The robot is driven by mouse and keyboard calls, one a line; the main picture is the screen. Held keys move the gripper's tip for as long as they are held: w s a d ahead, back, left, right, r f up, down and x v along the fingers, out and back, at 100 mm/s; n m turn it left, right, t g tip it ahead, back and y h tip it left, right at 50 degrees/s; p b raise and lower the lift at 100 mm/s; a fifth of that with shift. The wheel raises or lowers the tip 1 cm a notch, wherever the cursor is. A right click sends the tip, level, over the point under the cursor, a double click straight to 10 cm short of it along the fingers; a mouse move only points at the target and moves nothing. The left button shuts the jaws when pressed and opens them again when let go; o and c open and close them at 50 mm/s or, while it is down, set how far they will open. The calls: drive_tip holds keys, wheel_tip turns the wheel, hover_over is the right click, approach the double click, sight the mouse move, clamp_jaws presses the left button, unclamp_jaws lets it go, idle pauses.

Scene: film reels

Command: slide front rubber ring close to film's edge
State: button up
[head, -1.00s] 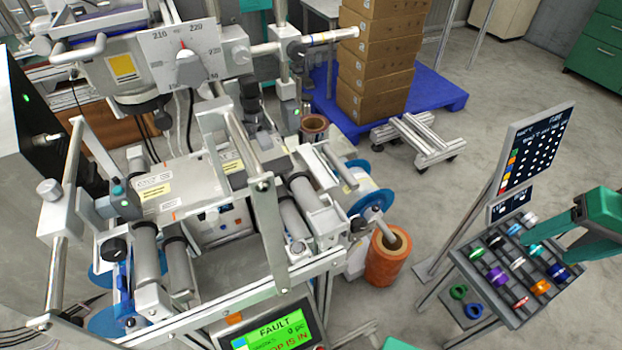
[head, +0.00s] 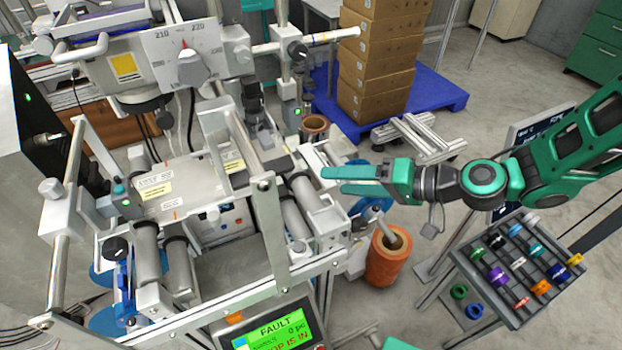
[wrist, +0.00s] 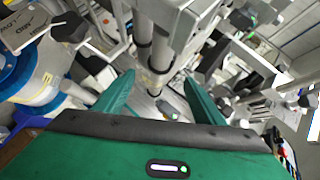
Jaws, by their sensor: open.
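My gripper (head: 335,178) is green and open, with nothing between its fingers. In the head view it reaches in from the right over the right side of the machine (head: 235,265). In the wrist view the open fingers (wrist: 159,82) point toward a pale vertical bar or roller (wrist: 143,38) with dark bands. One dark band (wrist: 158,70) shows just beyond the fingertips; I cannot tell for sure that it is the front rubber ring. The film's edge cannot be made out. In the head view my gripper covers part of the machine's right-hand rollers.
A rack of coloured rings (head: 515,270) stands at the right under my arm. An orange-brown roll (head: 388,262) stands below the gripper. The machine's upright frame bar (head: 270,235) is left of the gripper. Stacked boxes (head: 375,65) stand on a blue pallet (head: 440,95) behind.

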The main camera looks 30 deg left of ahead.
sight(308, 177)
drive_tip(key=x, duration=0.9)
drive_tip(key=shift+a+f, duration=0.15)
drive_tip(key=shift+a, duration=0.05)
drive_tip(key=shift+c, duration=0.7)
drive_tip(key=c, duration=1.4)
drive_tip(key=shift+w+a, duration=0.45)
drive_tip(key=o, duration=1.5)
drive_tip(key=shift+o, duration=0.2)
